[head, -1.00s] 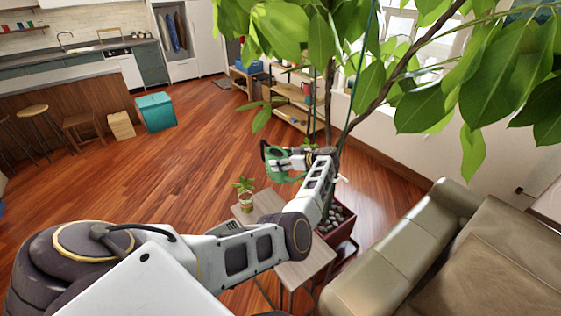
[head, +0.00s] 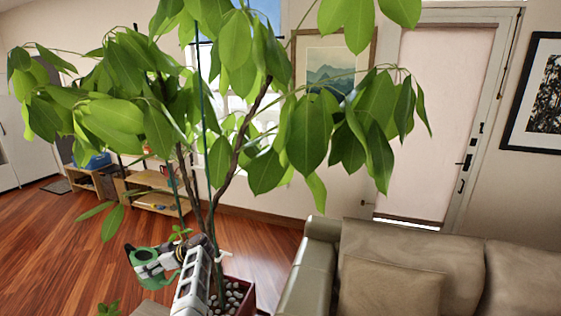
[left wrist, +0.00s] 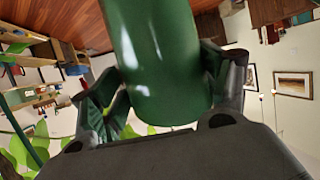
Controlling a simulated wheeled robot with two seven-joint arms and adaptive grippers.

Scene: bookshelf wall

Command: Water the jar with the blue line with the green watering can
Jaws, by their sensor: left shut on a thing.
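The green watering can (head: 143,256) is held up at the lower left of the head view, partly covered by my gripper. My left gripper (head: 163,263) is shut on it. In the left wrist view the can's smooth green body (left wrist: 158,65) sits between the two dark fingers. The leaves of a small plant (head: 108,308) show at the bottom edge of the head view, left of and below the can. Its jar is out of frame, so no blue line shows. My right gripper is not in view.
A tall leafy tree (head: 225,160) stands close beside my left arm, in a red planter (head: 246,297) with pebbles. A beige sofa (head: 420,260) fills the lower right. Low wooden shelves (head: 160,180) stand behind the tree. The wooden floor (head: 60,255) at left is open.

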